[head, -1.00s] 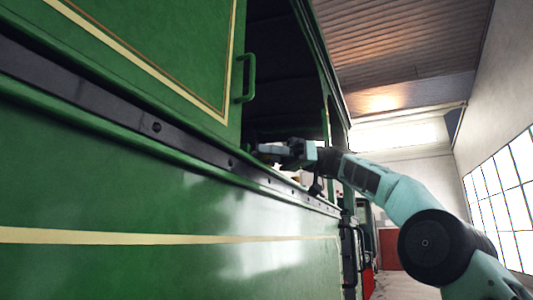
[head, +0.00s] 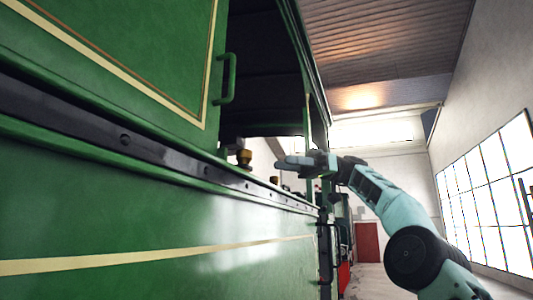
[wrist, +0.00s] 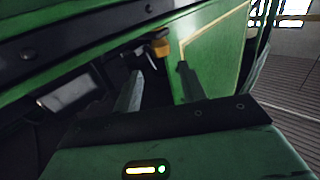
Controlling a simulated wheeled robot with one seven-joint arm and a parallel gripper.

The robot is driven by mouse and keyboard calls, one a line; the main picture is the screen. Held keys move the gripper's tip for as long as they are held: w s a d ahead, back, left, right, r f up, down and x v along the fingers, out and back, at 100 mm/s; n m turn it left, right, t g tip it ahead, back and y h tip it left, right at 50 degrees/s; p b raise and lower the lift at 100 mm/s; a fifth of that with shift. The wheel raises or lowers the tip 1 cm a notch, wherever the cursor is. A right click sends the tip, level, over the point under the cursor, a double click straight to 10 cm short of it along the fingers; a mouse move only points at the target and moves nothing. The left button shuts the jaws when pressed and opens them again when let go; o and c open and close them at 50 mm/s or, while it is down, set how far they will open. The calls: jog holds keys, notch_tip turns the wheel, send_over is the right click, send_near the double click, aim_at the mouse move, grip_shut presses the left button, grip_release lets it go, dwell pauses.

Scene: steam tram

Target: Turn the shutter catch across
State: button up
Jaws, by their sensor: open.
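A small brass fitting (head: 244,158), which looks like the shutter catch, stands on the dark ledge below the cab opening, near the green sliding panel. A brass-coloured fitting (wrist: 160,47) on a dark mount also shows in the wrist view, beyond my fingertips; I cannot tell for sure that it is the same one. My gripper (head: 281,161) is to the right of the catch in the head view, open and apart from it. Its two fingers (wrist: 159,76) are spread with nothing between them in the wrist view. The catch's exact turn is too small to tell.
A green panel (head: 120,50) with a handle (head: 228,79) stands left of the dark opening. A second small brass piece (head: 275,180) sits farther along the ledge (head: 150,148). A post (head: 308,110) bounds the opening's far side. Free room lies to the right of the tram.

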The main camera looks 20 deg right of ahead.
jog(key=shift+d+p, duration=1)
jog(key=shift+d, duration=1.65)
